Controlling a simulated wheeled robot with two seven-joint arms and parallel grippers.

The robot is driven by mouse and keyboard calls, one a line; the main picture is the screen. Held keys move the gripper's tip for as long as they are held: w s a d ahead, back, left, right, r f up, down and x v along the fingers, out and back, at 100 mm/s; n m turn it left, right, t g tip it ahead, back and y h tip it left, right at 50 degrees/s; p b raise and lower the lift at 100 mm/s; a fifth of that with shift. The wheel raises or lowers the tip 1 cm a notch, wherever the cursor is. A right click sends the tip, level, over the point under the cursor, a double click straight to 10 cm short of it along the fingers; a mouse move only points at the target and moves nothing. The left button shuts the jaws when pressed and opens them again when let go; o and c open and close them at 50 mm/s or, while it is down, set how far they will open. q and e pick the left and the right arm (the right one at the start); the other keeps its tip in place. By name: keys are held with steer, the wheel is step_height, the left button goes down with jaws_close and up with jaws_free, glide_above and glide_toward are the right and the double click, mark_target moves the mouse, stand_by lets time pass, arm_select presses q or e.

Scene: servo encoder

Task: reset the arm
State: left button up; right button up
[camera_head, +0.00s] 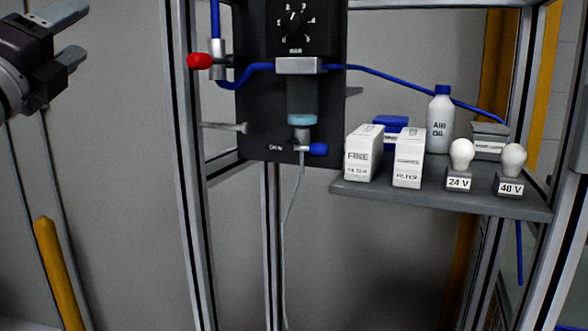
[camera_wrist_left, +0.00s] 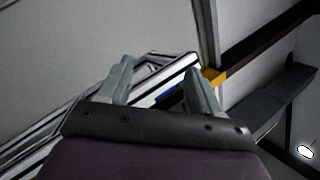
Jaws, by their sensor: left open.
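My left gripper (camera_head: 78,38) is at the upper left of the head view, to the left of the metal frame and well away from the panel and shelf. Its two fingers are apart with nothing between them. The left wrist view also shows the open fingers (camera_wrist_left: 160,88), with frame bars and wall behind them. My right gripper is in neither view.
A black panel (camera_head: 256,110) carries a dial, a filter bowl (camera_head: 303,95), a red-handled valve (camera_head: 200,61) and blue tubing. A grey shelf (camera_head: 440,196) holds filter boxes (camera_head: 408,160), an air oil bottle (camera_head: 440,125) and two bulbs (camera_head: 461,155). Metal posts (camera_head: 190,170) frame it.

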arm_select(q)
steer(key=w+a+f+n+g+y, duration=0.2)
steer(key=w+a+f+n+y, duration=0.15)
steer(key=f+n, duration=0.4)
steer(key=w+a+f+n+g+y, duration=0.2)
steer(key=a+f+n+g+y, duration=0.15)
steer(key=f+n, duration=0.4)
steer(key=w+a+f+n+g+y, duration=0.25)
steer(key=a+f+n, duration=0.2)
steer(key=f, duration=0.55)
steer(key=s+d+f+n+g, duration=0.1)
steer(key=d+f+n+g, duration=0.15)
steer(key=f, duration=0.55)
steer(key=s+d+f+n+g, duration=0.1)
steer(key=d+f+n+g, duration=0.15)
steer(key=f, duration=0.55)
steer(key=s+d+f+g+h, duration=0.3)
steer(key=s+d+f, duration=0.6)
steer(key=f, duration=0.3)
steer(key=s+d+f+n+g+h, duration=0.1)
steer(key=s+d+f+g+h, duration=0.2)
steer(key=s+d+f, duration=0.6)
step_height(320, 180, down, 3)
steer(key=g, duration=0.2)
steer(key=shift+s+d+g, duration=0.15)
steer(key=shift+d+g, duration=0.2)
steer(key=shift+g, duration=0.05)
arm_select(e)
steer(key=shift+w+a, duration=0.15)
